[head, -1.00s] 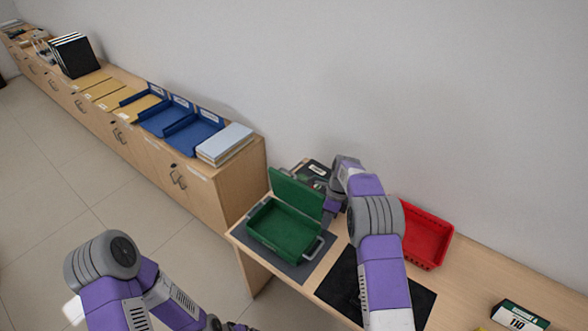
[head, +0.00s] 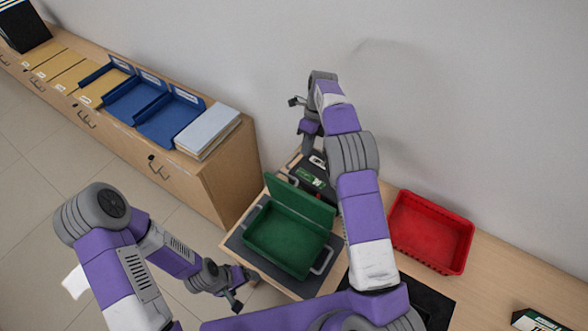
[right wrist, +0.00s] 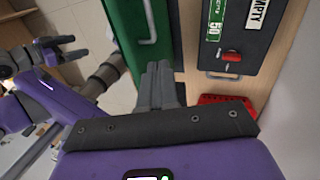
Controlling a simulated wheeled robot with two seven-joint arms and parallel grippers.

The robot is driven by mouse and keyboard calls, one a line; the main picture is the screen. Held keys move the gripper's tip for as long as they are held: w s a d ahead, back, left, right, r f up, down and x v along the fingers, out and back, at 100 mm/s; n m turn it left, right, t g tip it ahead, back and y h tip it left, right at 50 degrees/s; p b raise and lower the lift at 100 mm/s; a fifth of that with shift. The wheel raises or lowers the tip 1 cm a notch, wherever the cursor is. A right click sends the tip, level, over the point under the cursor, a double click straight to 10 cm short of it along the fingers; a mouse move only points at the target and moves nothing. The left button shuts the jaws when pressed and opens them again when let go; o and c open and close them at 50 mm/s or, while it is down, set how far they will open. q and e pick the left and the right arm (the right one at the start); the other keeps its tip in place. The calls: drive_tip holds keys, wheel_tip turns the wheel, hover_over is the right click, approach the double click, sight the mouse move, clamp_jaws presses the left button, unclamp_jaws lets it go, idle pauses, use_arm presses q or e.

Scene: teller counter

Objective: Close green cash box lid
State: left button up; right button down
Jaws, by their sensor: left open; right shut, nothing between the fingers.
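The green cash box (head: 282,243) sits on a dark mat, its lid (head: 300,205) raised along the back edge. A silver handle (head: 322,261) is at its right end. My right gripper (head: 314,150) is shut and empty, raised behind and above the lid, not touching it. In the right wrist view the shut fingers (right wrist: 160,72) point toward the gap between the green box part (right wrist: 118,25) and a dark box.
A dark box (head: 312,181) with a green label stands close behind the lid; in the right wrist view it has a red knob (right wrist: 231,56). A red tray (head: 431,232) is to the right. Blue trays (head: 170,115) and a paper stack (head: 208,132) lie on the left cabinet.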

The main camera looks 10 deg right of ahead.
sight(296, 183)
drive_tip(key=s+a+f, duration=0.1)
drive_tip(key=f, duration=0.1)
drive_tip(key=s+a+f+p, duration=0.1)
drive_tip(key=f, duration=0.2)
drive_tip(key=s+a+f, duration=0.1)
drive_tip(key=s+f, duration=0.1)
drive_tip(key=f, duration=0.1)
drive_tip(key=shift+a, duration=0.35)
use_arm(q)
drive_tip(key=shift+r+p, duration=0.3)
drive_tip(key=shift+r, duration=0.45)
use_arm(e)
drive_tip(key=shift+s+a+f, duration=0.15)
drive_tip(key=shift+s+a, duration=0.3)
drive_tip(key=shift+a, duration=0.05)
drive_tip(key=shift+a, duration=0.15)
